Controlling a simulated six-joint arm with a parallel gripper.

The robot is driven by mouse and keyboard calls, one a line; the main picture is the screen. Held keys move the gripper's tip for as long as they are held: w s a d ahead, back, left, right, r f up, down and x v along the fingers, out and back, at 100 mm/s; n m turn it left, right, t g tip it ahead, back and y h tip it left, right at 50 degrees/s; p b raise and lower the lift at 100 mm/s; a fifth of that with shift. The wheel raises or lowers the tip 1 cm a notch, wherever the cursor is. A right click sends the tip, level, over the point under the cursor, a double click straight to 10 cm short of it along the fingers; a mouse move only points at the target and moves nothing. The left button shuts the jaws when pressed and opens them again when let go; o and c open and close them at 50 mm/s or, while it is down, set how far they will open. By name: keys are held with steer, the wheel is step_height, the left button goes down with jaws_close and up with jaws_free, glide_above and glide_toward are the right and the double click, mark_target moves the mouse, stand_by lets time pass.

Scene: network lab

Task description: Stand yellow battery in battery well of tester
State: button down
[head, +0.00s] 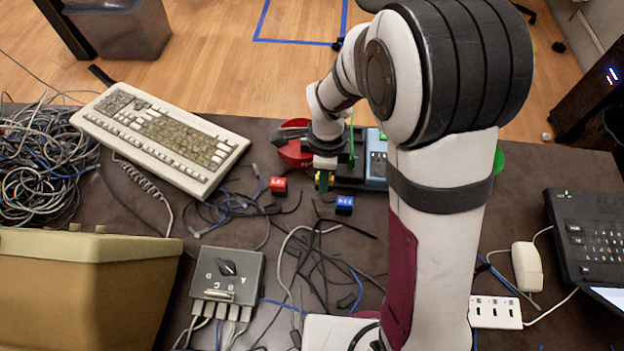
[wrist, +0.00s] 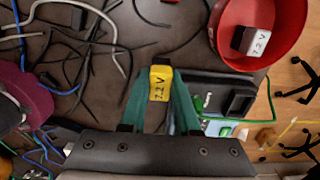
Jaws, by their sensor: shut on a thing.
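The yellow battery (wrist: 160,84), marked 7.2 V, is held between the green fingers of my gripper (wrist: 160,95) in the wrist view. In the head view my gripper (head: 324,176) shows with a little of the yellow battery (head: 318,180) at its left. The tester (head: 376,170) is just right of the gripper, partly hidden by my arm. In the wrist view the tester's dark body (wrist: 205,80) lies right of the battery, with a dark box-shaped opening (wrist: 240,103) that looks like the well. The battery is apart from that opening.
A red bowl (wrist: 285,45) holds a white-labelled battery (wrist: 258,42). A red block (head: 278,186) and a blue block (head: 344,204) stand on the table among loose cables. A keyboard (head: 162,135) is at left, a switch box (head: 228,275) in front.

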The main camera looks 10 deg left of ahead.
steer(key=s+d+r, duration=0.1)
steer(key=d+r, duration=0.4)
steer(key=d, duration=0.3)
steer(key=w+a, duration=0.2)
steer(key=w, duration=1.4)
steer(key=shift+s+a+f, duration=0.1)
steer(key=shift+f, duration=0.9)
steer(key=shift+s+a+f, duration=0.1)
steer(key=shift+f, duration=0.85)
steer(key=shift+f, duration=1.1)
steer(key=c, duration=0.6)
jaws_free()
steer(key=shift+o, duration=0.2)
step_height(320, 180, up, 16)
steer(key=shift+f, duration=0.1)
